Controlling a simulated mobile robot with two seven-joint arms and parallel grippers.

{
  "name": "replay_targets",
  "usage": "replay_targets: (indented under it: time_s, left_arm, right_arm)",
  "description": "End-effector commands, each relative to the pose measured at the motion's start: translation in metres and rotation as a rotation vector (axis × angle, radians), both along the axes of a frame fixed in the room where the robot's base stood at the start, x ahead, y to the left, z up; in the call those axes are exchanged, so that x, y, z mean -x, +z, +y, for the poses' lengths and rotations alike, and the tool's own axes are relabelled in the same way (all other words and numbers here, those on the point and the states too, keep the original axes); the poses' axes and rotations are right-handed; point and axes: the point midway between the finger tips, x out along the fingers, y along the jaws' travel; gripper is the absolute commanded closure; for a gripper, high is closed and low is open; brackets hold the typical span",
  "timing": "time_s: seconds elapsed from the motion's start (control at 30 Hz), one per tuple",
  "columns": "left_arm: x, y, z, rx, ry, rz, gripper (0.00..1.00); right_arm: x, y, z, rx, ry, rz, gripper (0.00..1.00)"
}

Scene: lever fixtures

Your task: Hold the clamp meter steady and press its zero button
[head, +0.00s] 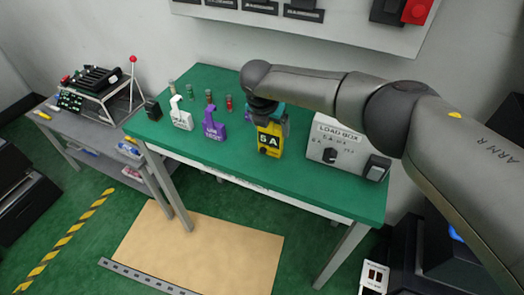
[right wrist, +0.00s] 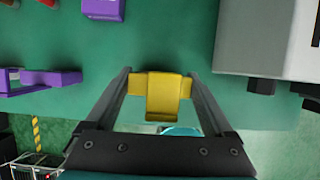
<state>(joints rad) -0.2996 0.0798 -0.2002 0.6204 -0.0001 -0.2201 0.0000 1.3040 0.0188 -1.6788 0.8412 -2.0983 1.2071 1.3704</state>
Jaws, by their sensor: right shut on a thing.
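The yellow clamp meter (head: 269,150) stands on the green bench top, with a display reading "5 A" on its front. In the head view my right gripper (head: 266,110) is over it from above and covers its upper part. In the right wrist view my right gripper (right wrist: 158,88) has a finger on each side of the yellow meter (right wrist: 162,104) and is shut on it. I cannot make out which part is its zero button. My left gripper is not in view.
A white load box (head: 330,150) stands to the right of the meter. A purple labelled device (head: 213,128) and a white one (head: 181,118) stand to its left, with several small coloured cylinders behind. The bench's front edge (head: 250,187) is near; its front right is clear.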

Motion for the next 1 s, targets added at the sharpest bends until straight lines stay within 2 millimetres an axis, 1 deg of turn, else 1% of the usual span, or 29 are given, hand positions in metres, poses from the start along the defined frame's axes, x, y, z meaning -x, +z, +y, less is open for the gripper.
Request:
replay_targets:
  time_s: [0.13,0.17,0.5,0.6,1.0]
  left_arm:
    - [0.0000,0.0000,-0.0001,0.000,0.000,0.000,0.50]
    - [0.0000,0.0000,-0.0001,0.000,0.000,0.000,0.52]
    - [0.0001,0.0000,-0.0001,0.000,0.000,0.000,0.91]
    - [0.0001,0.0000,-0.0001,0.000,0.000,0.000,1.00]
    - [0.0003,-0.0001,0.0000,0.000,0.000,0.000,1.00]
  right_arm:
    - [0.0001,-0.0003,-0.0002,0.001,0.000,0.000,0.80]
    - [0.0005,-0.0009,-0.0004,0.000,0.000,0.001,0.80]
    - [0.0005,-0.0010,-0.0003,0.001,-0.001,0.002,0.80]
    - [0.0006,-0.0010,-0.0004,0.001,-0.001,0.002,0.80]
    - [0.0007,-0.0012,-0.0004,0.001,-0.001,0.003,0.80]
